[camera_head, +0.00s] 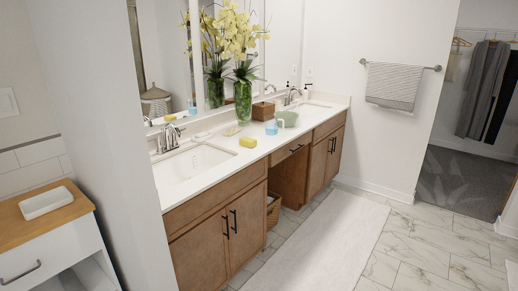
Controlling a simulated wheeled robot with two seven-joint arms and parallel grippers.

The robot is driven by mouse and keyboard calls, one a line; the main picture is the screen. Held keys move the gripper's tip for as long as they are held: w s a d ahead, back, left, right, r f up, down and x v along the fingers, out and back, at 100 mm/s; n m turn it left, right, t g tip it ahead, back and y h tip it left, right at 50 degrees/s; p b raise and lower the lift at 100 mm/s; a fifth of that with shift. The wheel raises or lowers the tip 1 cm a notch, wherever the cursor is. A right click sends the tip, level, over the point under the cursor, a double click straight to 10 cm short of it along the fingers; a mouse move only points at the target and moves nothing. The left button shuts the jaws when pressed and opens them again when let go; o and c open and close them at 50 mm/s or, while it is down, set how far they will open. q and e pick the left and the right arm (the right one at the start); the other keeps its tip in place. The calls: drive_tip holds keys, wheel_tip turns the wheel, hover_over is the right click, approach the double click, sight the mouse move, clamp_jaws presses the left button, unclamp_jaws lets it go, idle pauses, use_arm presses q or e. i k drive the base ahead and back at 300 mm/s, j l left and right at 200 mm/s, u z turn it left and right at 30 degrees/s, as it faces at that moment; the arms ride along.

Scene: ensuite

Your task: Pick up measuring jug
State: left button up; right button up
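On the long white counter (215,156) stands a small light-blue cup-like thing (271,129), near the front edge between the two sinks. A pale green, bowl-like vessel (288,119) stands right beside it, to its right. Either could be the measuring jug; they are too small here to tell which, and I see no clear measuring marks. Neither of my grippers is in view, and nothing is touching these things.
A green vase of yellow flowers (243,101), a brown box (263,111), a yellow sponge-like block (249,142) and faucets share the counter. Wooden cabinets (230,220) stand below. A white rug (325,240) lies on clear floor. A partition wall (95,130) stands left.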

sight(272, 121)
drive_tip(key=i+z, duration=0.4)
drive_tip(key=i, duration=0.35)
drive_tip(key=i+j+z, duration=0.2)
drive_tip(key=i+z, duration=0.15)
drive_tip(key=i, duration=0.4)
drive_tip(key=i+u, duration=0.15)
drive_tip(key=i, duration=0.35)
drive_tip(key=i+l+u, duration=0.1)
drive_tip(key=i, duration=0.4)
drive_tip(key=l, duration=0.1)
